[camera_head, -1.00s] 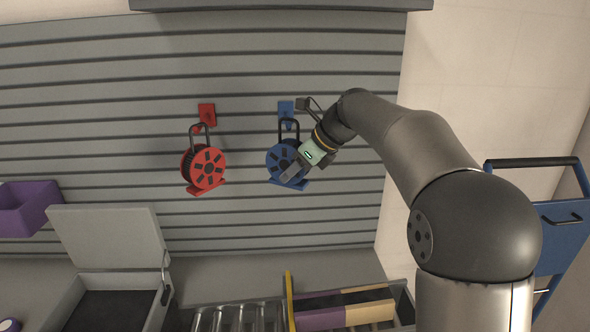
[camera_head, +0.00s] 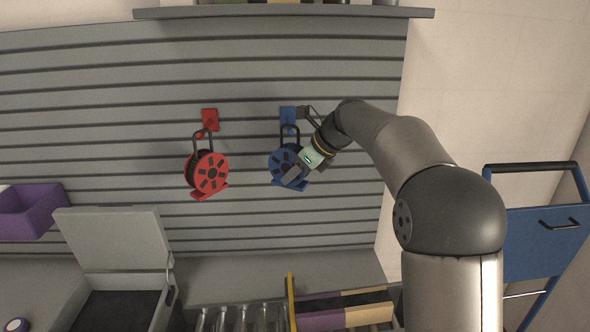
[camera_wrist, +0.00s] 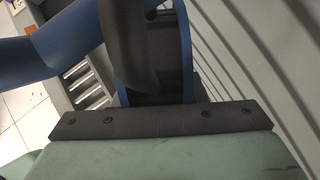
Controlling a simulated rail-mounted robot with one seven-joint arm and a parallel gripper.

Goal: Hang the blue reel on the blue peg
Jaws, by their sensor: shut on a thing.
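The blue reel (camera_head: 281,158) is upright in front of the slatted wall, its dark loop handle (camera_head: 283,137) at the top. The blue peg (camera_head: 288,113) is on the wall right above it. The handle's top overlaps the peg's lower end in the head view; I cannot tell whether it rests on the peg. My gripper (camera_head: 296,174) is shut on the blue reel at its lower right side. In the wrist view the reel's blue rim (camera_wrist: 186,50) and dark parts fill the space beyond the gripper; the fingertips are hidden.
A red reel (camera_head: 211,173) hangs at a red peg (camera_head: 209,116) to the left. A shelf (camera_head: 285,12) runs above. Below are an open grey case (camera_head: 112,240), a purple bin (camera_head: 40,213) and a divided tray (camera_head: 291,300). A blue cart (camera_head: 540,240) stands at right.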

